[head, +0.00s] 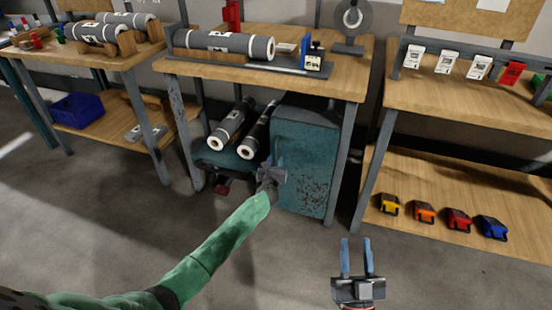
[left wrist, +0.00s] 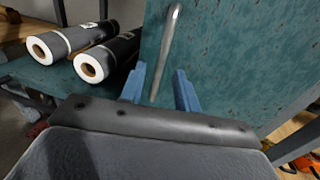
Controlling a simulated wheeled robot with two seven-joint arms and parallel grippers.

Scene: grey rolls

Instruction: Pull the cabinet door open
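The teal, worn cabinet (head: 308,165) stands under the middle workbench, and its door looks shut. In the left wrist view the door face (left wrist: 235,60) fills the right and centre. A slim metal handle (left wrist: 168,45) runs up the door there. My left gripper (head: 268,162) is in front of the cabinet's left part in the head view. Its two blue fingers (left wrist: 160,88) are apart, with the handle's lower end appearing between them; I cannot tell whether they touch it. The handle is hidden in the head view. My right gripper (head: 357,245) is open and empty, low over the floor.
Two rolls (head: 232,122) lie on a teal shelf left of the cabinet. The workbench (head: 340,80) stands above, its legs on both sides. A right bench's lower shelf (head: 440,185) holds several coloured objects. The floor (head: 270,265) in front of the cabinet is clear.

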